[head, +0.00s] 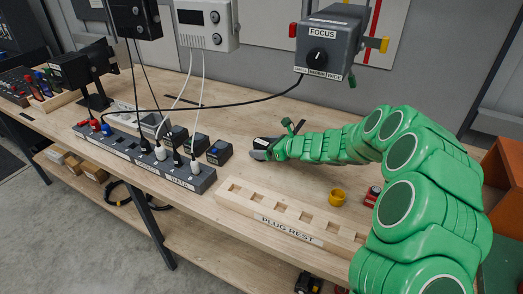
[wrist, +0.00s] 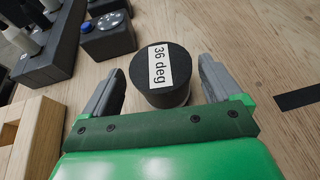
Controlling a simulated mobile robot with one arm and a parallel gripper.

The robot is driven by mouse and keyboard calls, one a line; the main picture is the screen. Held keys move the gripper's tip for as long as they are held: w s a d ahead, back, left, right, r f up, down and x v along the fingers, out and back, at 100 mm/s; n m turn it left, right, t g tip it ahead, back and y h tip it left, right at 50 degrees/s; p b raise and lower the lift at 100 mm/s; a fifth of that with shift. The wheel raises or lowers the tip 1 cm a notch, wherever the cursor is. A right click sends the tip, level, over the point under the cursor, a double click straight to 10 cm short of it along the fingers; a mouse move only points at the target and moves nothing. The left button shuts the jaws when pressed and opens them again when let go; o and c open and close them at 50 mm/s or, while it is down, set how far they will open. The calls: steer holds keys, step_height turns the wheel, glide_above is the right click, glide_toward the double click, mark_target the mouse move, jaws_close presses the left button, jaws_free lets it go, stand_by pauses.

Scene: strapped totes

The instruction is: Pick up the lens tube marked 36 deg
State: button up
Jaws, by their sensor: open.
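The lens tube marked 36 deg (wrist: 172,88) is a short black cylinder with a white label on its end face. In the wrist view it stands on the wooden bench between the two grey fingers of my gripper (wrist: 160,85). The fingers are open, with a gap on each side of the tube. In the head view my gripper (head: 262,150) is low over the bench at the end of my green arm, and the tube cannot be made out clearly there.
A power strip (head: 150,158) with several plugs lies to the left. Black blocks (head: 219,152) stand beside it. The wooden plug rest (head: 290,215) is in front, with a yellow ring (head: 337,197) behind it. A grey FOCUS box (head: 328,48) hangs above the bench.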

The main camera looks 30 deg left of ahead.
mark_target(258, 145)
steer(key=shift+x, duration=1.6)
steer(key=shift+w, duration=0.1)
steer(key=c, duration=1.2)
steer(key=shift+c, duration=0.2)
steer(key=shift+r, duration=0.15)
